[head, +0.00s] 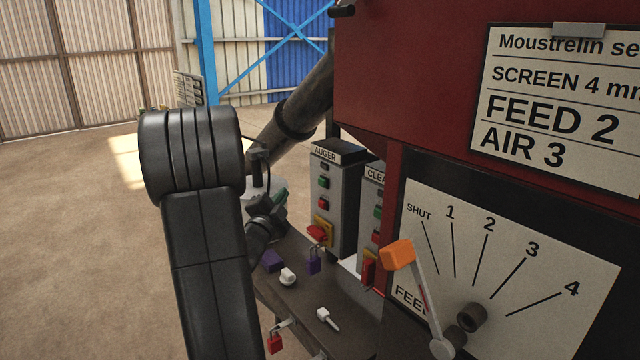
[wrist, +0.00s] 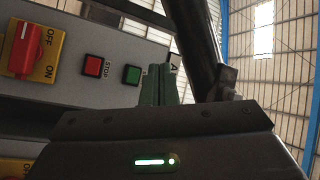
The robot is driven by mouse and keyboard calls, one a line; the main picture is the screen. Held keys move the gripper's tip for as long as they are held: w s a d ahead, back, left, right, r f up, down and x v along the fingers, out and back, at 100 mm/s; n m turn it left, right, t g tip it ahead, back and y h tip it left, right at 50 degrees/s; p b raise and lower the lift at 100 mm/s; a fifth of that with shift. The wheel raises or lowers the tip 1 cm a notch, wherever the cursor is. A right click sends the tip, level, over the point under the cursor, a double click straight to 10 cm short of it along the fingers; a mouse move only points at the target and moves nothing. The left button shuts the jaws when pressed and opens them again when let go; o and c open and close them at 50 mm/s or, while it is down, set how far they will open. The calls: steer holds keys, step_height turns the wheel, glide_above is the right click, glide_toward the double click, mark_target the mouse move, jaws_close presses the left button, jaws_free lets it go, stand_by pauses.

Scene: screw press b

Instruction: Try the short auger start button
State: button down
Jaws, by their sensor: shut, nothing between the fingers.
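The grey AUGER box (head: 350,205) stands at the centre of the head view. Its green button (head: 323,182) sits above a red button (head: 323,203). Below them is a yellow isolator with a red handle (head: 317,233). In the wrist view the green button (wrist: 132,74) lies beside the red STOP button (wrist: 93,66), with the isolator (wrist: 32,49) at far left. My gripper (wrist: 161,75) is shut and empty, its green fingers just right of the green button. Contact cannot be told. In the head view my gripper (head: 280,199) is mostly hidden, left of the box.
A second grey box (head: 374,190) stands right of the AUGER box. The orange feed lever (head: 398,254) juts out at right.

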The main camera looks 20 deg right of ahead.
mark_target(321, 183)
steer(key=w+d, duration=0.3)
steer(key=d, duration=0.5)
steer(key=shift+d, duration=0.15)
steer(key=shift+d+b, duration=0.2)
steer(key=shift+b, duration=0.1)
stand_by(1.9)
steer(key=shift+w+d, duration=0.15)
steer(key=shift+d, duration=0.05)
